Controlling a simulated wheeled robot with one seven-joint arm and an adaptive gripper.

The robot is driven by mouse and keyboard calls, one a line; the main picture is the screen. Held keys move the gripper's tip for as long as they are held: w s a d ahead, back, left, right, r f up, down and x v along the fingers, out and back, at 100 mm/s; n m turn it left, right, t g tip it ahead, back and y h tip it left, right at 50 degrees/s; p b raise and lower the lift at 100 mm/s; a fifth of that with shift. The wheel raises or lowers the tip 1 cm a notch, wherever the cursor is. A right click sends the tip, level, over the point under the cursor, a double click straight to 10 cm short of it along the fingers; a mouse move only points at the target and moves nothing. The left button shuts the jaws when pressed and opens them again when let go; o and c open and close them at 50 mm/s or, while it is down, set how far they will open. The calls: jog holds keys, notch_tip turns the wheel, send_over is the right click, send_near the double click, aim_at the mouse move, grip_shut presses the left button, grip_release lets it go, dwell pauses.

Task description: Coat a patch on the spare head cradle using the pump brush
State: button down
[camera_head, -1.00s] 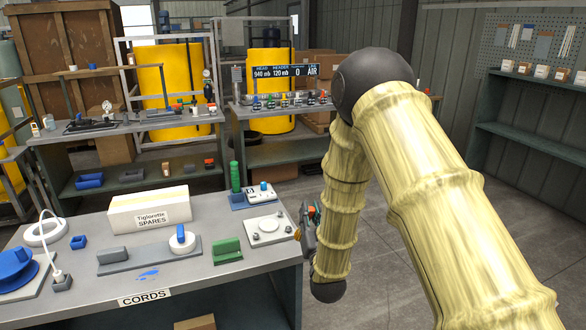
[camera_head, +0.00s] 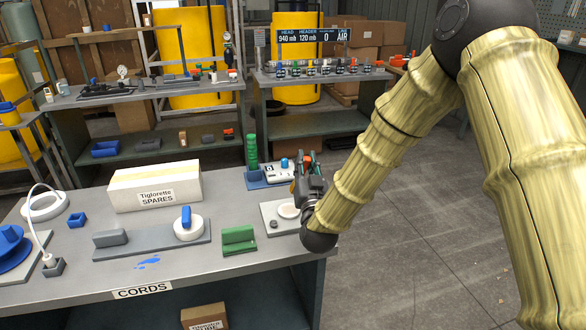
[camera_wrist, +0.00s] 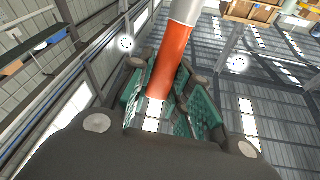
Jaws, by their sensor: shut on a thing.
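My gripper (camera_head: 309,166) is at the right end of the near bench, beside the grey plate with a pale disc (camera_head: 287,211), fingers pointing up. In the wrist view its green-padded fingers (camera_wrist: 170,98) are shut on an orange-red cylinder (camera_wrist: 170,62) with a silver-grey far part; this may be the pump brush, but no bristles show. No label marks the spare head cradle. Possible candidates are a green bracket (camera_head: 239,241) and a long grey base (camera_head: 130,246) carrying a grey block and a white disc with a blue upright (camera_head: 187,220).
A box marked SPARES (camera_head: 155,187) stands at the bench's back. A green ribbed post (camera_head: 252,153) rises near my gripper. A blue smear (camera_head: 148,263) lies near the front edge. A white ring and blue parts are at left. Free floor is at right.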

jog(key=a+r+y, duration=0.1)
jog(key=a, duration=0.3)
jog(key=shift+f+b, duration=2.15)
jog(key=shift+f, duration=1.45)
jog(key=shift+d+p, duration=0.55)
jog(key=shift+d, duration=1.55)
jog(key=a+r+p, duration=0.3)
jog(key=a+r, duration=0.1)
jog(key=r, duration=0.3)
jog(key=shift+s+r+n, duration=0.3)
jog(key=shift+s+r, duration=0.05)
jog(key=shift+r, duration=0.05)
